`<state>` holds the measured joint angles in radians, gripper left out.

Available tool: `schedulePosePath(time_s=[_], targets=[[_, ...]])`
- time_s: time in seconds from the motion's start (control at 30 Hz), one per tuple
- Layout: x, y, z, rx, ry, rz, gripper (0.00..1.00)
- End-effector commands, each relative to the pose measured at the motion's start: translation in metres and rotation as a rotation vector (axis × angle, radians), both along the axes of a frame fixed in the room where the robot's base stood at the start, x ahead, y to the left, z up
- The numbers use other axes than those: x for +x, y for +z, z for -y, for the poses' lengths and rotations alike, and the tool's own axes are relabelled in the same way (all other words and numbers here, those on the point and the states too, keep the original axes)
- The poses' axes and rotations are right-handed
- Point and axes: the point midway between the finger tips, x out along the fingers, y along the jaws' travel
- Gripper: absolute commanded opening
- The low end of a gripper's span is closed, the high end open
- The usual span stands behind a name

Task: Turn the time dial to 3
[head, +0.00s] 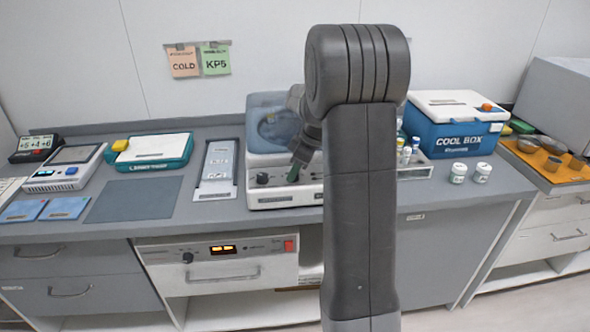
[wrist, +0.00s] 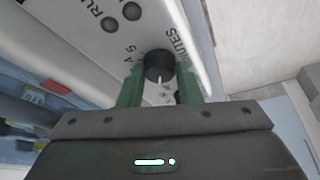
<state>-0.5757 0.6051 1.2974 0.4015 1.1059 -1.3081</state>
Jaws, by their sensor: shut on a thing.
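The time dial (wrist: 158,64) is a black round knob with a white pointer line, on a pale panel printed with "MINUTES". My gripper (wrist: 160,80) has its green fingers on either side of the knob and is shut on it. The pointer line faces toward the bottom of the wrist picture. In the head view my gripper (head: 294,172) is at the front panel of a white and blue machine (head: 270,198); my arm covers the machine's right part.
Left of the machine are a slotted pale tray (head: 216,188), a teal box (head: 150,150) and a grey mat (head: 133,199). To the right are a blue cool box (head: 450,140) and two small jars (head: 458,173). A drawer unit (head: 222,264) with a lit display is below.

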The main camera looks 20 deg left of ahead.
Motion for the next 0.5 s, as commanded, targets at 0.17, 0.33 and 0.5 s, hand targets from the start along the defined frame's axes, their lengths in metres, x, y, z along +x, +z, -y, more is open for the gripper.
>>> schedulePosePath(time_s=[0.17, 0.33, 0.5], targets=[[-0.0003, -0.0006, 0.0000, 0.000, -0.030, 0.000, 0.08], [-0.0009, -0.0009, 0.0000, 0.001, -0.109, 0.002, 0.08], [-0.0021, -0.0014, 0.0001, 0.001, -0.240, 0.001, 0.08]])
